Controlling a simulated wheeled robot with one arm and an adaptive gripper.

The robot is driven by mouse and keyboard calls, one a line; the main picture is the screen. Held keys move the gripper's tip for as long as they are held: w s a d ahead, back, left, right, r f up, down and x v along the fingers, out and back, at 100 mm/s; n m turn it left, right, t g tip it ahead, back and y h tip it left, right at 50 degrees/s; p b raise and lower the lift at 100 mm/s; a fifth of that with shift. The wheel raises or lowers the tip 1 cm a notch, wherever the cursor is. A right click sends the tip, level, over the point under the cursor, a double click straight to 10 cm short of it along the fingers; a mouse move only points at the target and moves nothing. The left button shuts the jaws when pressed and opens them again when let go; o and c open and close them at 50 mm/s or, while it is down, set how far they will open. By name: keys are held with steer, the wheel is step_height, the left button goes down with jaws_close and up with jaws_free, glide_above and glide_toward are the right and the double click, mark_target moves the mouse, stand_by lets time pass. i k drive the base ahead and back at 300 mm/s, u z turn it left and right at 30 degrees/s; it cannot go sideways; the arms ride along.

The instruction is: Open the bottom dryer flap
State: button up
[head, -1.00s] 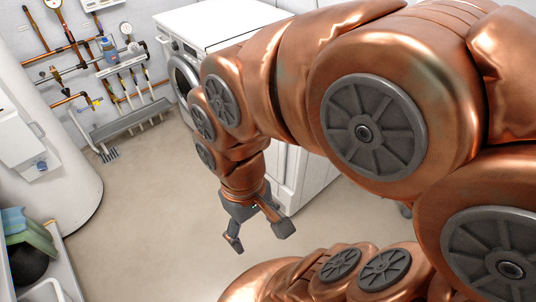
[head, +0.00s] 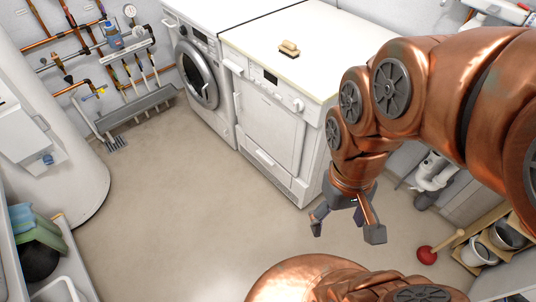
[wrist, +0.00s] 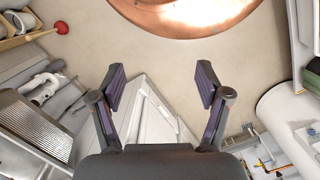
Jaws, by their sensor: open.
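The white dryer (head: 268,115) stands in the middle of the head view, with its front facing left and toward me. Its bottom flap (head: 281,178) is a low strip near the floor and looks closed. A pale handle-like piece (head: 264,157) shows just above it. My gripper (head: 345,228) is open and empty, hanging over the floor in front and to the right of the dryer, apart from it. In the wrist view the spread fingers (wrist: 161,84) frame bare floor, and a white machine corner (wrist: 150,112) shows between them. The flap cannot be made out there.
A washing machine (head: 200,80) stands left of the dryer. A brush (head: 289,48) lies on the dryer top. A red plunger (head: 428,254) and metal pots (head: 480,252) are at right. A white tank (head: 60,150) is at left. Floor (head: 180,210) before the machines is clear.

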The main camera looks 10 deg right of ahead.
mark_target(275, 166)
steer(key=u, duration=0.05)
steer(key=k, duration=0.5)
steer(key=u, duration=0.95)
steer(key=i, duration=0.75)
steer(key=u, duration=0.05)
